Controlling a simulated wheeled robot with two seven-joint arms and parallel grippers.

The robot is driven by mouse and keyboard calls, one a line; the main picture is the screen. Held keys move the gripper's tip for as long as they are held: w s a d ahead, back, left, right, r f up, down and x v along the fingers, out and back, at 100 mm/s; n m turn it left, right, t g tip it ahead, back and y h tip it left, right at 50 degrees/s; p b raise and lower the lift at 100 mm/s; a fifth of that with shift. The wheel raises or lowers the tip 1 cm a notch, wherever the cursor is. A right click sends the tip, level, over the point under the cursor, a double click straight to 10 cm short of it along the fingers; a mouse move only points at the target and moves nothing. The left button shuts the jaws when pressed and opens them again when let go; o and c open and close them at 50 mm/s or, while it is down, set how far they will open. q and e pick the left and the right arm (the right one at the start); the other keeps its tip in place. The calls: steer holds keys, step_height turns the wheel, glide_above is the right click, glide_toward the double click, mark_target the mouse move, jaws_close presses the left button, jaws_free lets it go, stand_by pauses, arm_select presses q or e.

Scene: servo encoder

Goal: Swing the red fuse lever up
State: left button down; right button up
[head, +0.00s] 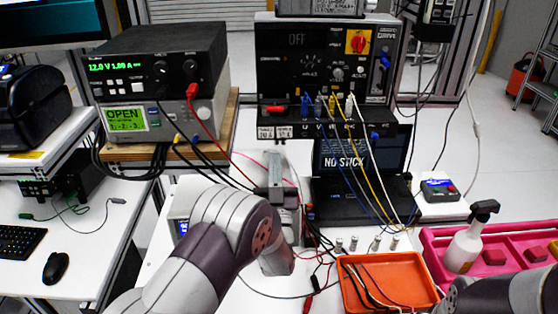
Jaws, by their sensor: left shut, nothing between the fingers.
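The black instrument panel (283,70) stands at the back centre. A small red handle (275,108) lies roughly level at its lower left; it looks like the fuse lever, but is too small to be sure. A red rotary knob on a yellow plate (357,41) sits at the panel's upper right. My left gripper (277,158) is in front of and below the red handle, pointing towards the panel, apart from it in the picture. It is shut and empty. Of my right arm only a link shows at the bottom right corner; its gripper is out of view.
Blue, yellow and white cables hang from the panel over a black laptop (360,190). A stacked power supply (150,65) stands on the left. An orange tray (388,284) and a pink bin with a spray bottle (466,242) lie at the front right.

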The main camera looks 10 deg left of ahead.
mark_target(274, 123)
arm_select(q)
steer(key=p+x, duration=0.3)
steer(key=x, duration=0.7)
steer(key=shift+w+a+r+p, duration=0.1)
steer(key=shift+w+r+p, duration=0.15)
steer(key=shift+p, duration=0.15)
steer(key=shift+s+r+g+p, duration=0.1)
steer(key=shift+r+g+p, duration=0.35)
steer(key=shift+p, duration=0.1)
steer(key=shift+r, duration=0.15)
